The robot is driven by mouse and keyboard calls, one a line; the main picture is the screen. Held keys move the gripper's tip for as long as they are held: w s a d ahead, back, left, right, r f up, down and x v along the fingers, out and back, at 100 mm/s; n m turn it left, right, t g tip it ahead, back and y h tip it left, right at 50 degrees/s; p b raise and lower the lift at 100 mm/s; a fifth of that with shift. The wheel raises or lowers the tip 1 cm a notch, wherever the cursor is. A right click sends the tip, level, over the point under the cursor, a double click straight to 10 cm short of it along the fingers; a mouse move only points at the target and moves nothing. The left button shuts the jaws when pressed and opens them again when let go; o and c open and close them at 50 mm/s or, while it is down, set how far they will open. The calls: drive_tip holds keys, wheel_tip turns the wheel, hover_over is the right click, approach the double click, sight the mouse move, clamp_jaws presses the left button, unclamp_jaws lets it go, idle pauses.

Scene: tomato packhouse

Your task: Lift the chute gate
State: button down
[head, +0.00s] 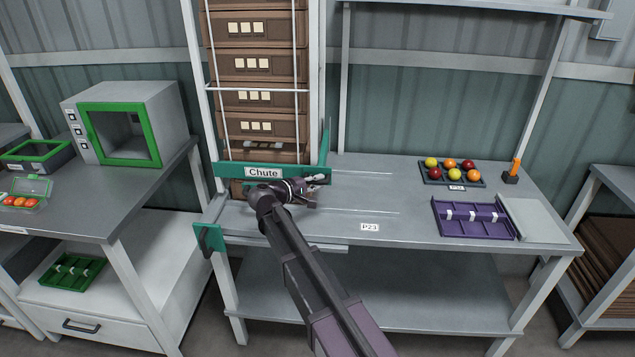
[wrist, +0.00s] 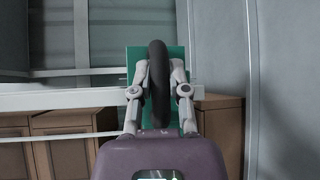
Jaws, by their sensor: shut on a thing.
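The chute (head: 229,170) is a teal bar labelled "Chute" across the foot of a stack of brown crates. My gripper (head: 318,180) is at its right end, low over the bench. In the wrist view my gripper (wrist: 160,72) is shut on an upright black handle (wrist: 157,48), one finger on each side. A teal plate (wrist: 134,58) stands behind the handle. In the head view my wrist hides the held handle. A second teal plate with a black handle (head: 210,240) is at the bench's front left corner.
The grey bench (head: 430,175) is clear in its middle. A dark tray (head: 434,180) of tomatoes and a purple tray (head: 470,232) lie to the right. A green-framed box (head: 165,95) stands on the left table. White posts (head: 195,60) flank the crates.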

drive_tip(key=shift+w+r, duration=0.1)
drive_tip(key=shift+r, duration=0.1)
drive_tip(key=c, duration=0.6)
unclamp_jaws()
drive_tip(key=shift+r, duration=0.1)
drive_tip(key=shift+f, duration=0.2)
wheel_tip(320, 180, down, 11)
drive_tip(key=b, duration=1.1)
drive_tip(key=shift+r, duration=0.1)
drive_tip(key=p+v, duration=0.2)
drive_tip(key=v, duration=1.2)
drive_tip(key=s+d+m+g+y+p, duration=0.25)
drive_tip(key=d+g+p, duration=0.4)
drive_tip(key=d, duration=1.05)
drive_tip(key=s+d+r+m+g+y+p, duration=0.1)
drive_tip(key=s+d+m+g+y+p, duration=0.3)
drive_tip(key=s+d+p, duration=0.5)
drive_tip(key=shift+s+d+r+m+y+p, duration=0.25)
drive_tip(key=shift+d+m+y+p, duration=0.65)
drive_tip(key=shift+d, duration=1.35)
